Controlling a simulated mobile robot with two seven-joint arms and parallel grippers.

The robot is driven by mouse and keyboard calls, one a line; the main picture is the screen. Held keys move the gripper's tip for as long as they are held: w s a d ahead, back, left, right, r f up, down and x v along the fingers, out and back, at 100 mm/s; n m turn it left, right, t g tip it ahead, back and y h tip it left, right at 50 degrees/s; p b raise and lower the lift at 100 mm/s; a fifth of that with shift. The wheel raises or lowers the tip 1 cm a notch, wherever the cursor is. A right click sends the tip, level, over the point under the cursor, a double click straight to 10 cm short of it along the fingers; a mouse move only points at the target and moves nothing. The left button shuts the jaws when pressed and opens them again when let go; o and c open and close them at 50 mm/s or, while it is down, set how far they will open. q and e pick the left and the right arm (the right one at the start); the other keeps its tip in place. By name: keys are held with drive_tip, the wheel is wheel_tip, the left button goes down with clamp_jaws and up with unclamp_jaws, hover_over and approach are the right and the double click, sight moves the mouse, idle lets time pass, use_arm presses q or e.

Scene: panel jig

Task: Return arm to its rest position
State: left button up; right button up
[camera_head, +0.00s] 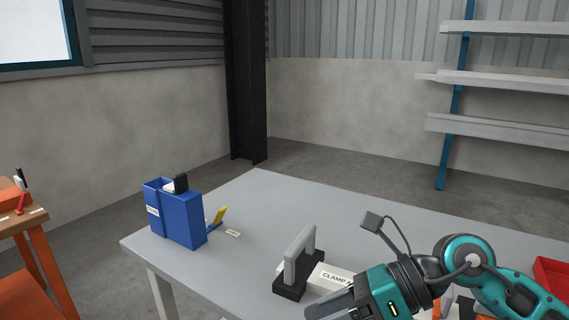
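My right arm, teal and dark grey (466,262), comes in from the right over the front of the grey table. Its gripper (322,308) is low in the picture and points left, just in front of a dark block with a grey upright handle (299,255). The grey fingers run partly out of the bottom of the frame, and I cannot tell whether they are apart or shut. I see nothing clearly held between them. My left gripper is not in view.
A white block labelled "CLAMP" (329,278) sits beside the handled block. A blue bin (183,224) and a yellow-handled item (218,218) stand at the table's left end. A red tray (553,272) is at right. The table's (258,190) back middle is clear.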

drive_tip(key=a+r+m+t+y, duration=0.2)
drive_tip(key=a+r+m+y, duration=0.2)
drive_tip(key=r+y, duration=0.2)
drive_tip(key=w+d+r+m+t+y, duration=0.1)
drive_tip(key=w+d+r+m+t, duration=0.15)
drive_tip(key=m+t, duration=0.3)
drive_tip(key=w+d+r+m+t, duration=0.1)
drive_tip(key=r+m+t, duration=0.2)
drive_tip(key=m+t, duration=0.25)
drive_tip(key=w+d+f+m+t+h, duration=0.2)
drive_tip(key=d+f+m+t+h, duration=0.2)
drive_tip(key=d+m+h, duration=0.5)
drive_tip(key=w+d+f+m+t+h, duration=0.25)
drive_tip(key=f+m+h, duration=0.35)
drive_tip(key=m, duration=0.6)
drive_tip(key=s+d+f+m+g+h, duration=0.5)
drive_tip(key=s+f+m+g, duration=0.2)
drive_tip(key=f, duration=0.4)
drive_tip(key=s+f+m+g+y, duration=0.1)
drive_tip(key=s+f+m+g, duration=0.1)
drive_tip(key=s+f+g, duration=0.35)
drive_tip(key=s+f+m+g, duration=0.1)
drive_tip(key=s+f+g, duration=0.2)
drive_tip(key=s+f, duration=0.5)
drive_tip(key=w+a+f+t+y, duration=0.1)
drive_tip(key=w+a+f+t, duration=0.2)
drive_tip(key=w+f+t, duration=0.2)
drive_tip(key=shift+w+f+t+y+p, duration=0.3)
drive_tip(key=shift+t+p, duration=0.1)
drive_tip(key=shift+t, duration=0.7)
